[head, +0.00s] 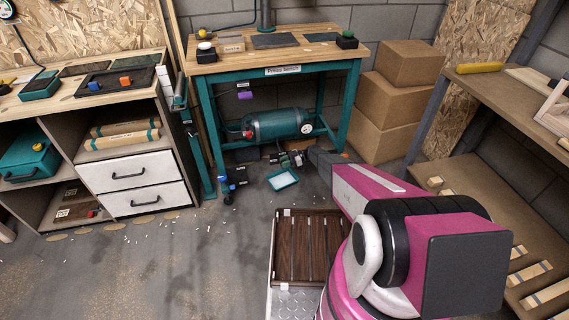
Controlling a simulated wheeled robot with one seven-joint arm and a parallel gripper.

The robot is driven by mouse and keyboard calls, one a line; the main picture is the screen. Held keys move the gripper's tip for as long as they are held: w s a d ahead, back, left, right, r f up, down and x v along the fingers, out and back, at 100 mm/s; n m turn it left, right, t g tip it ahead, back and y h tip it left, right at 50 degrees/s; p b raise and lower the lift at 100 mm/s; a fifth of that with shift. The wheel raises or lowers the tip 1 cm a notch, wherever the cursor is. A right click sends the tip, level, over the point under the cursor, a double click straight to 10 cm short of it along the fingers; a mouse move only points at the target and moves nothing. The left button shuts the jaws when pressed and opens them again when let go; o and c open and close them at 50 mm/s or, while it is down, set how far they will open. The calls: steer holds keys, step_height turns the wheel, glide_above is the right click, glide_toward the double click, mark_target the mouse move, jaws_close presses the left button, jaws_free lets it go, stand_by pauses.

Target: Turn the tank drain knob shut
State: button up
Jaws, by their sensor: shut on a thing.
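The teal tank (280,126) lies on its side under the press bench, with a round gauge (307,128) at its right end and a red part (248,135) at its left end. My arm reaches in from the lower right. My gripper (291,159) is small and dark just below the tank, at its drain, and is shut on the drain knob. The knob is mostly hidden by the fingers, and its turn angle cannot be told.
A shallow tray (282,180) lies on the floor below the tank. The press bench (284,72) stands overhead, its legs on both sides. A blue valve-like object (226,187) stands near the left leg. Cardboard boxes (393,100) are stacked right. Floor at left is mostly clear.

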steer(key=shift+w, duration=0.2)
steer(key=o, duration=0.6)
steer(key=shift+s, duration=0.1)
steer(key=v, duration=1)
steer(key=shift+d+r, duration=0.1)
steer(key=shift+d, duration=0.25)
steer(key=s+d+r+m+t+h, duration=0.1)
steer(key=s+d+r+m+h, duration=0.3)
steer(key=s+r+m, duration=0.3)
steer(key=s+d+r+m+t+h, duration=0.1)
steer(key=s+d+r+m+h, duration=0.3)
steer(key=s+r, duration=1.1)
steer(key=s+d+r+m+t+h, duration=0.2)
steer(key=s+d+r+m+h, duration=0.3)
steer(key=s+r+m, duration=0.5)
steer(key=shift+s+r+h, duration=0.3)
steer(key=shift+s+r, duration=0.05)
steer(key=shift+s, duration=0.45)
steer(key=shift+s+r+h, duration=0.3)
steer(key=shift+s+r, duration=0.05)
steer(key=shift+s, duration=0.45)
steer(key=shift+s+r+h, duration=0.3)
steer(key=shift+s, duration=0.55)
